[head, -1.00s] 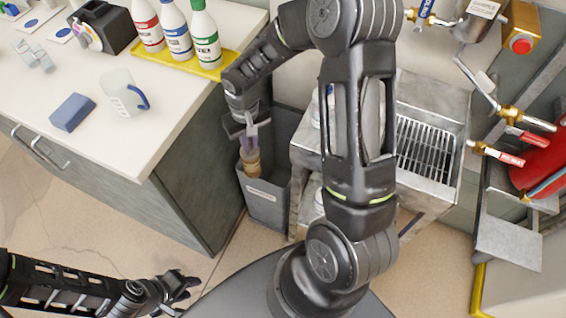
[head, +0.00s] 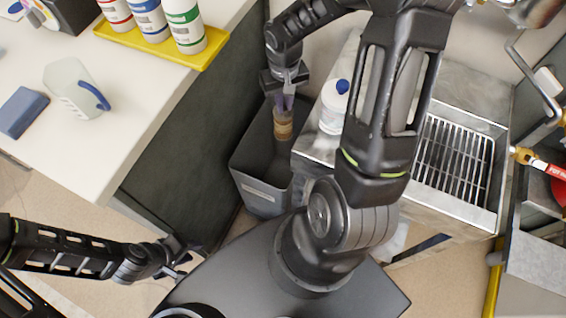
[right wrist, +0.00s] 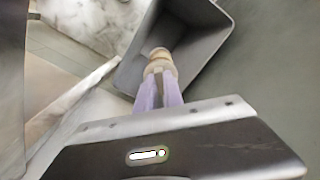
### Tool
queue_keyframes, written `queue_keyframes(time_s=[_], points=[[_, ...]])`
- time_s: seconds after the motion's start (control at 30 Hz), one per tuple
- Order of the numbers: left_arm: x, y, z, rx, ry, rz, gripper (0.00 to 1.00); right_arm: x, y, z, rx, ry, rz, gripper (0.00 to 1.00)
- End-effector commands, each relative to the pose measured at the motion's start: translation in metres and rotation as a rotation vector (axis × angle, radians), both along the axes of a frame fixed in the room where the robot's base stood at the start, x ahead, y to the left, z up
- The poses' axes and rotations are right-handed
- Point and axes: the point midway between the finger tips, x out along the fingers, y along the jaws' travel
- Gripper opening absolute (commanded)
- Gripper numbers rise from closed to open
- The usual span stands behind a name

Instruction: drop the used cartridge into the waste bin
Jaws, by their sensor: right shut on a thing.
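The used cartridge (head: 283,124) is a small brown and tan cylinder. My right gripper (head: 284,102) is shut on its upper end and holds it upright over the opening of the grey waste bin (head: 262,197). In the right wrist view the cartridge (right wrist: 159,62) shows between the purple fingertips (right wrist: 160,85), in front of the open bin (right wrist: 215,45). The part of the cartridge between the fingers is hidden. My left gripper (head: 183,262) is low at the left, away from the bin; its fingers look apart and empty.
A white counter (head: 120,140) with a jug (head: 76,88), a blue sponge (head: 22,112) and bottles on a yellow tray (head: 150,42) stands left of the bin. A metal sink unit with a grate (head: 452,160) and a white bottle (head: 334,107) stands right of it.

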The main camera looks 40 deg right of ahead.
Motion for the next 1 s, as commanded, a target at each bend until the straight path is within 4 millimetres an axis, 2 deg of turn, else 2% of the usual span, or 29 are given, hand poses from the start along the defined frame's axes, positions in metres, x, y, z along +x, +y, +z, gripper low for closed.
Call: queue_keyframes(time_s=[0.27,0.7,1.0], points=[[0.000,0.000,-0.007,0.000,0.000,0.000,0.33,0.000,0.000,-0.009,0.000,-0.001,0.000,0.00],[0.000,0.000,-0.043,0.001,-0.001,-0.002,0.33,0.000,0.000,-0.055,0.000,0.000,0.000,0.00],[0.000,0.000,-0.046,0.001,-0.001,-0.002,0.33,0.001,0.000,-0.060,0.000,-0.001,-0.001,0.00]])
